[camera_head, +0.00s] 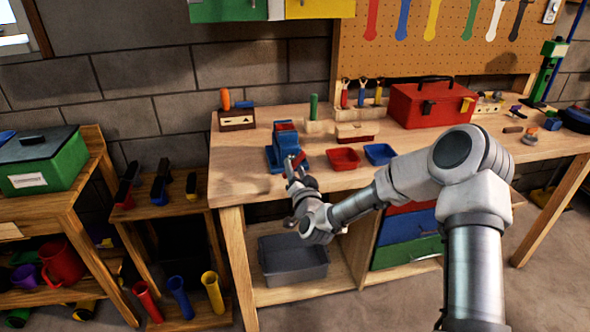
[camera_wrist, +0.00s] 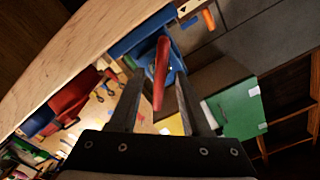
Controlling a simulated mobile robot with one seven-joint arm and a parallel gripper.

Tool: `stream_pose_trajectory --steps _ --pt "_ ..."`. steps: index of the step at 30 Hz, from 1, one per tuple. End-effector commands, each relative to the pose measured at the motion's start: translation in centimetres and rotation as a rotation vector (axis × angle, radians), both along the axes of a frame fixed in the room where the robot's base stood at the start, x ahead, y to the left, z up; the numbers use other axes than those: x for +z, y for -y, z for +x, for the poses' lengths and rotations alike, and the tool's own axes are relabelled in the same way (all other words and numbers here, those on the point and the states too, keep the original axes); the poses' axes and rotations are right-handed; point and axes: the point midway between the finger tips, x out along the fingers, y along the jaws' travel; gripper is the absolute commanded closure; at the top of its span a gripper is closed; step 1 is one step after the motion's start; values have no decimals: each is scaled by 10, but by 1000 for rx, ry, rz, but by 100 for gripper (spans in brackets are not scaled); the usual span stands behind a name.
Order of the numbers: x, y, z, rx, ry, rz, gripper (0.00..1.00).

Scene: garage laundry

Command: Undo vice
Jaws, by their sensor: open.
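A blue vice (camera_head: 285,143) with a reddish top part stands on the wooden workbench (camera_head: 235,178) near its left front edge. In the wrist view the blue vice body (camera_wrist: 150,35) is at the top, and its red handle (camera_wrist: 161,72) points toward me. My gripper (camera_head: 294,160) is at the front of the vice in the head view. In the wrist view my gripper (camera_wrist: 157,100) is open, with one dark finger on each side of the red handle. I cannot tell whether a finger touches the handle. The vice jaws are partly hidden.
A red tray (camera_head: 344,159) and a blue tray (camera_head: 380,153) lie right of the vice, close to my arm. A red toolbox (camera_head: 430,103) stands farther right. A grey bin (camera_head: 292,259) sits on the shelf below. The benchtop's left front corner is clear.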

Motion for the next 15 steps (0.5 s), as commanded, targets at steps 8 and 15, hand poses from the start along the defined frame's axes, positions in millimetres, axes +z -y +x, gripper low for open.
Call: stream_pose_trajectory --steps 8,15 --pt "0 0 1 0 0 0 52" --pt "0 0 1 0 0 0 94"
